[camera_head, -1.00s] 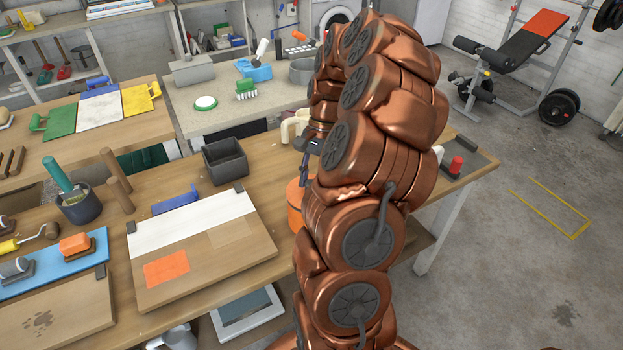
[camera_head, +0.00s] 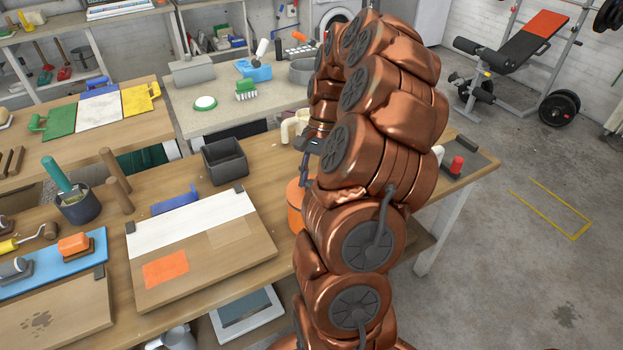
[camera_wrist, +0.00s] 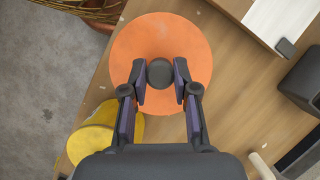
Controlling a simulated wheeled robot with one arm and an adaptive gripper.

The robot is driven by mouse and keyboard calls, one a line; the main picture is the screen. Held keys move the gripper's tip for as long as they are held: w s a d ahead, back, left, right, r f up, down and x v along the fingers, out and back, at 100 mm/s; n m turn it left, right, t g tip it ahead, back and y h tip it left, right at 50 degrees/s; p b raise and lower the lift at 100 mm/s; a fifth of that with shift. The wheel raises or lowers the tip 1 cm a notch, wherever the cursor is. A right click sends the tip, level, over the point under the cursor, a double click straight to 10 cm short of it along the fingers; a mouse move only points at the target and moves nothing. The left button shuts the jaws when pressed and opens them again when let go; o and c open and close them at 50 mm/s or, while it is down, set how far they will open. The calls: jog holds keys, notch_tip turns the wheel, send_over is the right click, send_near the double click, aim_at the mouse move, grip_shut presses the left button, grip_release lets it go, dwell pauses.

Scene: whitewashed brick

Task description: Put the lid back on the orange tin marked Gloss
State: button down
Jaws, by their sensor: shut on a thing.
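An orange tin (camera_head: 295,208) stands on the workbench, half hidden behind my arm in the head view; no marking is readable. In the wrist view, a round orange lid (camera_wrist: 160,40) with a dark knob (camera_wrist: 160,73) fills the upper middle. My gripper (camera_wrist: 160,82) is shut on the knob, one finger on each side. In the head view, the gripper's dark parts show just above the tin beside my arm. The lid hides what is under it, so I cannot tell whether it is seated on the tin or just above.
A yellow tin (camera_wrist: 95,140) is close to the lid at lower left in the wrist view. A dark grey box (camera_head: 225,163) and a board with white and orange patches (camera_head: 240,262) lie left of the orange tin. A red-topped object (camera_head: 456,166) is at the right end.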

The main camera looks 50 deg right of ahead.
jog(key=c, duration=0.8)
grip_release()
jog(key=shift+o, duration=0.3)
jog(key=o, duration=0.4)
jog(key=shift+r, duration=0.15)
jog(key=shift+r+p, duration=0.4)
jog(key=shift+r, duration=2.95)
